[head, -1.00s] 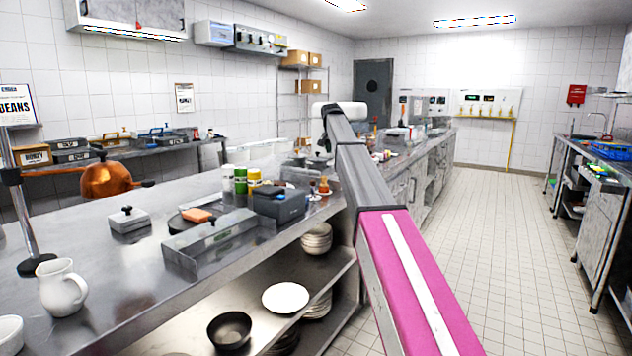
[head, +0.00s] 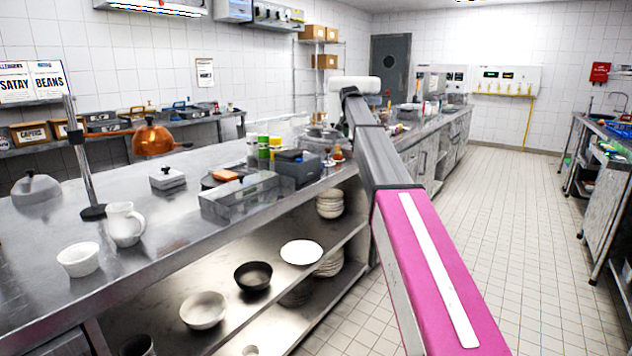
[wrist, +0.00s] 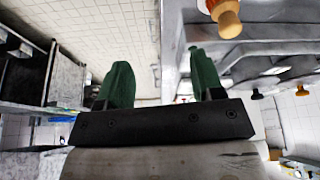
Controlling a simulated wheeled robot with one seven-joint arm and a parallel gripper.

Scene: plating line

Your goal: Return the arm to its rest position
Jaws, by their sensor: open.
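My gripper (wrist: 160,88) shows in the wrist view with its two green fingers spread apart and nothing between them. In the head view my arm, with its pink and grey links, reaches up from the lower right. Its white wrist end is beside the far end of the steel counter (head: 105,285). The fingers are hidden from the head view.
The counter holds a white jug (head: 125,226), a white bowl (head: 78,260), a grey tray (head: 238,198) and a dark box (head: 298,168). Plates and bowls (head: 203,310) sit on the shelf below. The tiled floor (head: 515,205) on the right is clear.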

